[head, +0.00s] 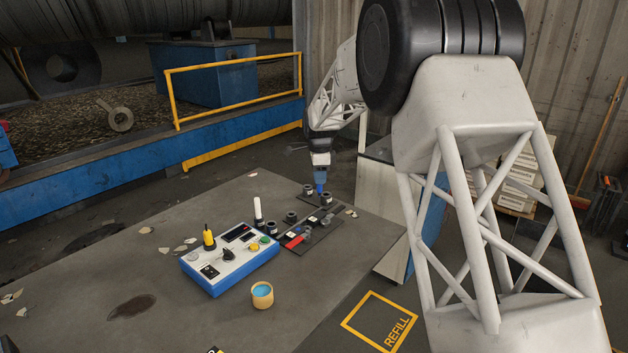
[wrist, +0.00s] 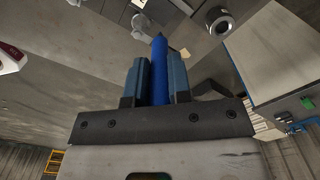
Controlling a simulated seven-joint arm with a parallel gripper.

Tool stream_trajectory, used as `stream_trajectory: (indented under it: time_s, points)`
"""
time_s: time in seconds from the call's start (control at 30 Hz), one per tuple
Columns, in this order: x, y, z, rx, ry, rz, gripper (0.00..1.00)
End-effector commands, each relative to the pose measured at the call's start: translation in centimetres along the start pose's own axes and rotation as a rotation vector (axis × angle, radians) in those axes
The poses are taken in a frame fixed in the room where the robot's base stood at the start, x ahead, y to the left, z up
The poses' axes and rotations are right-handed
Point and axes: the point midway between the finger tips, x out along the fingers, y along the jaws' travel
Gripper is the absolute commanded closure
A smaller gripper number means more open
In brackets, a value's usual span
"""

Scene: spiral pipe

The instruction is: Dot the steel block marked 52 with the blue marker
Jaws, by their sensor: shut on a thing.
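My gripper (head: 321,183) is shut on the blue marker (wrist: 159,70), which stands between its two blue fingers in the wrist view. In the head view the gripper points down over the far right end of the table, among small dark steel blocks. One block (head: 308,191) is left of the tip and another (head: 327,199) is just below and right of it. A round steel block (wrist: 218,20) with a dark hole shows right of the marker tip in the wrist view. No number 52 is readable. Whether the tip touches a block cannot be told.
A dark tray (head: 296,248) with red and blue items lies near the blocks. A white-topped stick (head: 257,211) stands left of it. A blue-and-white control box (head: 231,265) and a yellow cup (head: 262,301) stand nearer. The table's left part (head: 100,270) is mostly clear.

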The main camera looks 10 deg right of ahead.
Motion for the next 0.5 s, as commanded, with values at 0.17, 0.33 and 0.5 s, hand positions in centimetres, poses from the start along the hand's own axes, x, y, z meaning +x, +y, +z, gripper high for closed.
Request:
stream_trajectory:
  time_s: [0.17,0.33,0.5]
  points:
    - [0.01,0.03,0.02,0.0,0.0,0.0,1.0]
    - [0.11,0.03,0.03,0.0,0.0,0.0,1.0]
    - [0.6,0.05,0.03,0.0,0.0,0.001,1.0]
